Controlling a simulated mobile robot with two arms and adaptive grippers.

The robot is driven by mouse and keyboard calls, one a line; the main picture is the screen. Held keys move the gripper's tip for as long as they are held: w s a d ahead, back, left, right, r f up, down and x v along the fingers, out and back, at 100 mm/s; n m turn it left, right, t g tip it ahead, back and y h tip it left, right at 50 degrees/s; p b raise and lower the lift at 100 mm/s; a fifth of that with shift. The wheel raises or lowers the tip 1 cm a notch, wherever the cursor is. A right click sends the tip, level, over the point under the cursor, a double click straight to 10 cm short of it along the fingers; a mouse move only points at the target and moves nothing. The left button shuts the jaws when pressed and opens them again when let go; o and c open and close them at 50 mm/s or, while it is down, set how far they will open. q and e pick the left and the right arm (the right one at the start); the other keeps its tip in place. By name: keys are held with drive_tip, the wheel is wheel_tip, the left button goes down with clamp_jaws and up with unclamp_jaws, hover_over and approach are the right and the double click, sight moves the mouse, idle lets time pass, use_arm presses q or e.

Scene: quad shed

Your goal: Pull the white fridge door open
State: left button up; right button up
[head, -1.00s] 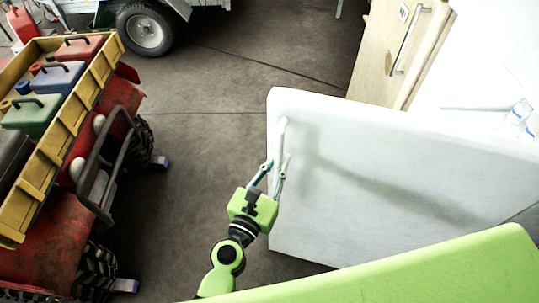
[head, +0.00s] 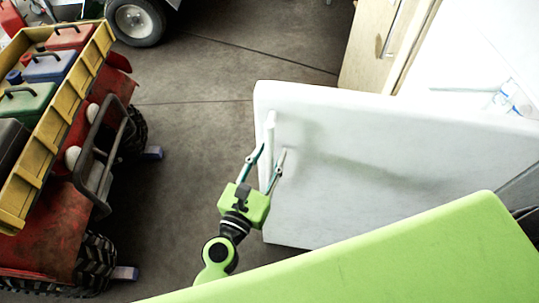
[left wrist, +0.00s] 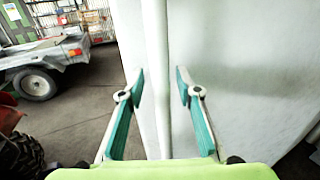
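The white fridge door (head: 390,190) fills the middle and right of the head view, its broad face toward me. Its upright white handle (head: 270,135) is near the left edge of that face. In the left wrist view the handle (left wrist: 157,70) runs as a vertical bar between my fingers. My left gripper (head: 269,155) is open, with one finger on each side of the handle. In the left wrist view gaps show between the bar and both fingertips (left wrist: 160,85). My right gripper is not in view.
A red vehicle with a yellow cargo rack (head: 60,115) of canisters stands at the left. A trailer wheel (head: 136,22) is at the back. A wooden cabinet (head: 375,45) stands behind the door. Bare floor (head: 195,110) lies between vehicle and door.

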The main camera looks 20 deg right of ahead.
use_arm(q)
drive_tip(key=shift+s, duration=0.1)
drive_tip(key=shift+s+a+f, duration=0.1)
drive_tip(key=shift+s+a, duration=0.15)
drive_tip(key=shift+s, duration=0.05)
drive_tip(key=v, duration=1.1)
idle(0.3)
